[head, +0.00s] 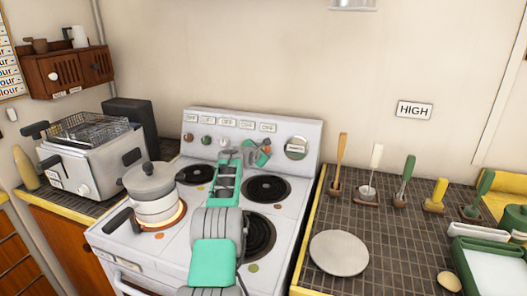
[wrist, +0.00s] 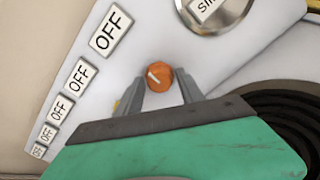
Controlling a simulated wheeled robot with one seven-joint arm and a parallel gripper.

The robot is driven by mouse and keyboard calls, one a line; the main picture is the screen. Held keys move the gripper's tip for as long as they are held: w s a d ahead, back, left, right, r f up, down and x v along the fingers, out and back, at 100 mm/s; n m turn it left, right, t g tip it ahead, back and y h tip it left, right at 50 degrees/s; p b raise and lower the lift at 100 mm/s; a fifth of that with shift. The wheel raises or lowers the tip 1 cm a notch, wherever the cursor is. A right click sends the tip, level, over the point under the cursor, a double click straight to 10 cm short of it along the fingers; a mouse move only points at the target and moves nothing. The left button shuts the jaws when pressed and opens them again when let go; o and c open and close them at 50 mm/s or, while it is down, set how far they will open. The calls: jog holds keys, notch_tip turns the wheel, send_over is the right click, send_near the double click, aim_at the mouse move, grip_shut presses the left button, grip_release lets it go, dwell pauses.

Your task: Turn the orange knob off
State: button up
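The orange knob (wrist: 159,77) is in the wrist view, on the stove's white back panel, with a pale pointer mark on its face. My gripper (wrist: 160,86) has one finger on each side of the knob, with small gaps showing, so it looks open around it. An "OFF" label (wrist: 111,30) sits up and left of the knob. In the head view my gripper (head: 258,152) is at the right part of the back panel of the stove (head: 205,128), and it largely hides the knob there.
A lidded pot (head: 152,190) stands on the front left burner, which glows orange. The other burners look dark. More "OFF" labels (head: 227,122) line the panel. A round dial (head: 296,148) is right of my gripper. A counter with utensils and a plate (head: 339,253) is at right.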

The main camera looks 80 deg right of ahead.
jog(key=b+v, duration=0.5)
jog(key=v, duration=0.2)
jog(key=shift+b, duration=0.35)
jog(key=shift+s, duration=0.1)
